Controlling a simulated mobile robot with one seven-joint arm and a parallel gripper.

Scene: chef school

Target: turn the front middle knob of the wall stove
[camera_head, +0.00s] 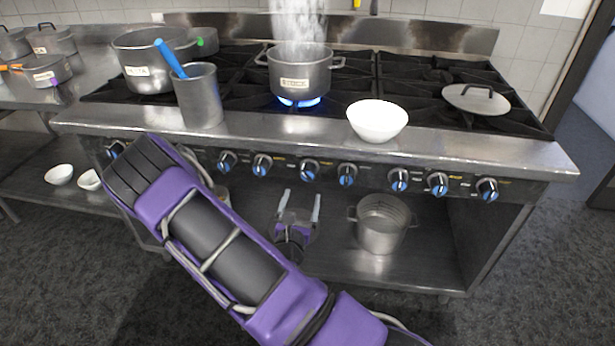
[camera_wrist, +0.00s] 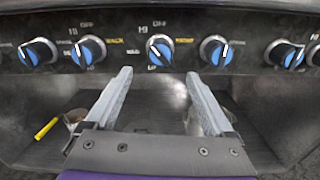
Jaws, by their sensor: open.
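The wall stove (camera_head: 478,143) has a row of blue-faced knobs along its front panel. Two knobs sit near the middle, the left one (camera_head: 309,170) and the right one (camera_head: 347,174). In the wrist view the left one (camera_wrist: 160,48) is straight ahead between the fingertips, and the right one (camera_wrist: 216,50) is just right of the right finger. My gripper (camera_head: 302,193) is open and empty, below and in front of the panel. In the wrist view its two fingers (camera_wrist: 157,73) point at the panel. They appear apart from the knobs.
A steaming stock pot (camera_head: 299,75) stands over a lit blue flame. A white bowl (camera_head: 378,121) and a metal container (camera_head: 201,98) with a blue handle stand on the front ledge. A metal pot (camera_head: 382,225) sits on the shelf below, right of my gripper.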

